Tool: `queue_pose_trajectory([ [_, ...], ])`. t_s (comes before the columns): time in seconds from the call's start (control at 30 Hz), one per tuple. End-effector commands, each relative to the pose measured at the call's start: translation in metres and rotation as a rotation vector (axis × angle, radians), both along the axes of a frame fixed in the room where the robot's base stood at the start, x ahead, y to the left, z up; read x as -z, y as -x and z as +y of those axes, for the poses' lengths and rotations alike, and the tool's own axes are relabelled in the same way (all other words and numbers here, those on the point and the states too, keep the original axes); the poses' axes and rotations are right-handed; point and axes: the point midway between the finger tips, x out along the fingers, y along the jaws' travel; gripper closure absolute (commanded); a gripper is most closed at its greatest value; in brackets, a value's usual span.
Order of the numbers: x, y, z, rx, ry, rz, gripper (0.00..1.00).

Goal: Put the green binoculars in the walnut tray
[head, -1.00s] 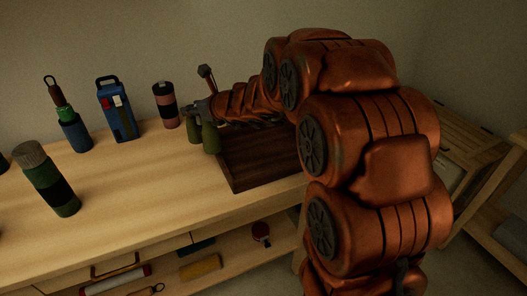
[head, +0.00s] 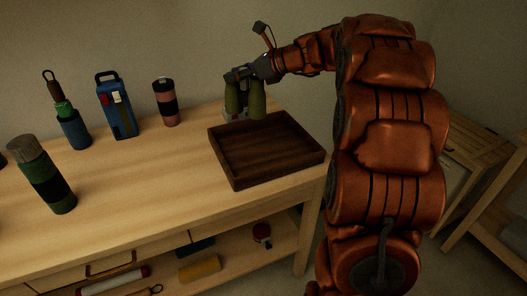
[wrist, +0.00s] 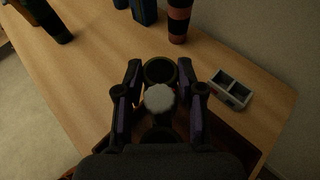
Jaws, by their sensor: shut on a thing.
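My gripper (head: 245,74) is shut on the green binoculars (head: 258,101) and holds them upright, barrels hanging down, near the far edge of the walnut tray (head: 268,150). In the wrist view the binoculars (wrist: 160,70) show end-on between the two dark fingers (wrist: 160,98). The tray is empty, dark brown and low-walled, on the bench top. Part of it shows at the bottom of the wrist view (wrist: 228,138). I cannot tell exactly how high the binoculars hang or whether they overlap the tray's far wall.
A small grey two-compartment box (wrist: 233,88) stands on the bench near the binoculars. Bench (head: 150,190) left of the tray is clear.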

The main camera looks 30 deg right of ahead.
Motion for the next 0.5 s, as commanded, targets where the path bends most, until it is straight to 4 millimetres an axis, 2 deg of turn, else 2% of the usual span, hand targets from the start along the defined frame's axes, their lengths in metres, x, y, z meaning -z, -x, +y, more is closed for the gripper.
queue_pose_trajectory([
  [0.1,0.01,0.016,-0.032,-0.013,-0.004,-0.002,1.0],
  [0.3,0.027,0.047,-0.08,-0.018,0.0,-0.004,1.0],
  [0.5,0.038,0.063,-0.103,-0.015,-0.001,-0.003,1.0],
])
